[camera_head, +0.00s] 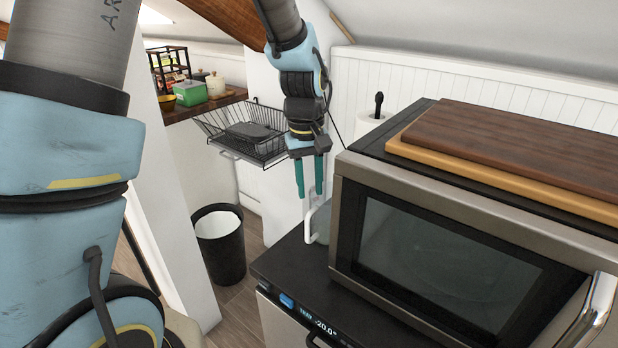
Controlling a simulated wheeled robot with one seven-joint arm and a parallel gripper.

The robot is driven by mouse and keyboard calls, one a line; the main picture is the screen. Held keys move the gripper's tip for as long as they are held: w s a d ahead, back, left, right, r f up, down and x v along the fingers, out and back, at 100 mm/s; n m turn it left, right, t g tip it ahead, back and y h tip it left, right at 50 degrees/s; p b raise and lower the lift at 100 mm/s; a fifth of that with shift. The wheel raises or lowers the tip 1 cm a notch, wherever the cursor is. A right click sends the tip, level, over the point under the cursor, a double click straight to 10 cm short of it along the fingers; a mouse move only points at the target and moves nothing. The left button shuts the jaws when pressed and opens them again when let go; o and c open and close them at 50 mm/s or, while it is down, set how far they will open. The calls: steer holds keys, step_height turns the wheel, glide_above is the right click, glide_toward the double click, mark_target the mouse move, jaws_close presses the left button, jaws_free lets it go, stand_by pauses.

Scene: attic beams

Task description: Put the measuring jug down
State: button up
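The measuring jug (321,221) is a grey, see-through vessel with a pale handle on its left side. It appears to stand upright on the black top (285,268) of a low appliance, just left of the microwave, which hides part of it. My gripper (310,194) points down just above the jug. Its two teal fingers are apart, with a clear gap between them. The fingertips end near the top of the handle; I cannot tell whether they touch it.
The microwave (349,225) stands close on the right, with two cutting boards (520,150) on top. A wire basket (215,128) hangs behind left, beside a wooden shelf (175,115) with small items. A black bin (222,250) stands on the floor. The black top's front left is clear.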

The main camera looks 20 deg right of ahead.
steer(key=w+a+r, duration=0.1)
steer(key=a, duration=0.7)
steer(key=w+a+r, duration=0.2)
steer(key=a, duration=0.6)
steer(key=shift+w+a+r+t, duration=0.15)
steer(key=shift+a+r+t, duration=0.1)
steer(key=shift+t, duration=0.55)
steer(key=s+a, duration=0.1)
steer(key=a, duration=0.3)
steer(key=s+a, duration=0.1)
steer(key=a, duration=0.3)
steer(key=s+a+f, duration=0.1)
steer(key=a, duration=0.4)
steer(key=shift+s, duration=0.4)
steer(key=shift+c, duration=0.2)
